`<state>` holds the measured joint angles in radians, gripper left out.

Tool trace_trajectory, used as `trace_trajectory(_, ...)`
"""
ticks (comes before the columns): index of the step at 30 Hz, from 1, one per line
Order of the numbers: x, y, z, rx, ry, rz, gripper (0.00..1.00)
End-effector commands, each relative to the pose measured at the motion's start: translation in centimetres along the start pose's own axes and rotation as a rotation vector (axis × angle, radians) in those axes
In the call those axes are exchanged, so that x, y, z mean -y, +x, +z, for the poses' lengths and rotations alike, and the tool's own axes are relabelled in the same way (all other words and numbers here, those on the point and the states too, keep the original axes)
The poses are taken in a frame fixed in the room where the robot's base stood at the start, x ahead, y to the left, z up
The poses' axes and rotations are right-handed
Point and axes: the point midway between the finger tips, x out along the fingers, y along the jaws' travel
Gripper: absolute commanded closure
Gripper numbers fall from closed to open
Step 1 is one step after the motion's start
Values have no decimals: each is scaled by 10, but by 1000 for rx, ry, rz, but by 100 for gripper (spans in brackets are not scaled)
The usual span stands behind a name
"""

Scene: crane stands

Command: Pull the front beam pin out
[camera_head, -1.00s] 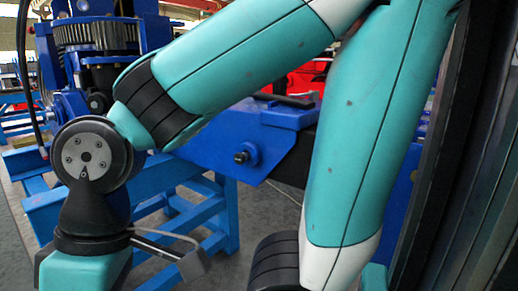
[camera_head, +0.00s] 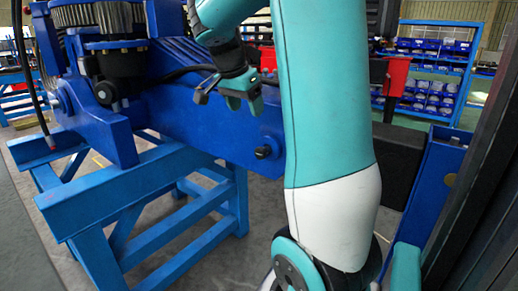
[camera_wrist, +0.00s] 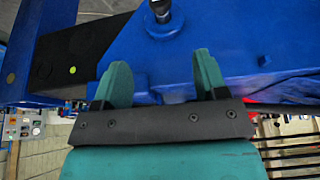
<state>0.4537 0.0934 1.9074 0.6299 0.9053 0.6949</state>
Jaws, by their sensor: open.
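The blue beam (camera_head: 200,122) rests on a blue stand in the head view. A dark pin with a round head (camera_head: 263,152) sticks out of the beam's near side, close to its right end. In the wrist view a dark pin (camera_wrist: 160,14) stands out from a blue surface at the top centre, partly cut off by the frame edge. My gripper (camera_head: 246,101) is above and a little left of the pin in the head view, apart from it. In the wrist view its two teal fingers (camera_wrist: 162,62) are spread, with nothing held between them.
The blue stand (camera_head: 120,185) is below the beam. A large geared blue machine (camera_head: 105,50) is at left. A dark block (camera_head: 400,165) lies right of my arm, beside a blue post (camera_head: 440,175). Shelves with bins (camera_head: 432,85) stand behind.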

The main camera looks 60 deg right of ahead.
Motion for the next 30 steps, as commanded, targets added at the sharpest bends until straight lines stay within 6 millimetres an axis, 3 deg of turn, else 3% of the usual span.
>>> trace_trajectory(18, 0, 133, 4, 5, -12, 1, 34)
trace_trajectory(24, 1, 156, 4, 3, -11, -1, 34)
trace_trajectory(30, 1, 162, 4, 3, -12, -4, 34)
